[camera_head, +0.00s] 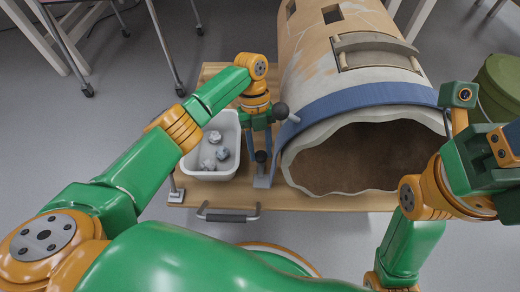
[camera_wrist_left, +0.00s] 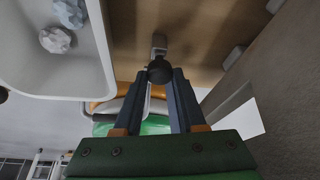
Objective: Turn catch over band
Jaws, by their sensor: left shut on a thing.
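A blue band (camera_head: 365,98) runs over the front of a big tan and white curved vessel (camera_head: 305,45). A grey catch (camera_head: 263,181) with a dark ball knob (camera_head: 261,156) stands on the board, left of the band's lower end. My left gripper (camera_head: 261,147) points down at this knob. In the left wrist view the knob (camera_wrist_left: 160,70) sits between the fingertips, which are shut on it, with a grey stem beyond. A second dark knob (camera_head: 280,110) on a pale rod shows beside the band. My right gripper (camera_head: 506,140) is cut off by the right edge; its fingertips are hidden.
A white tray (camera_head: 187,172) with several grey sherds stands left of the catch, close to my left gripper. The wooden board (camera_head: 330,202) has a dark handle (camera_head: 228,216) at its front edge. A green round container (camera_head: 501,82) is at the right.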

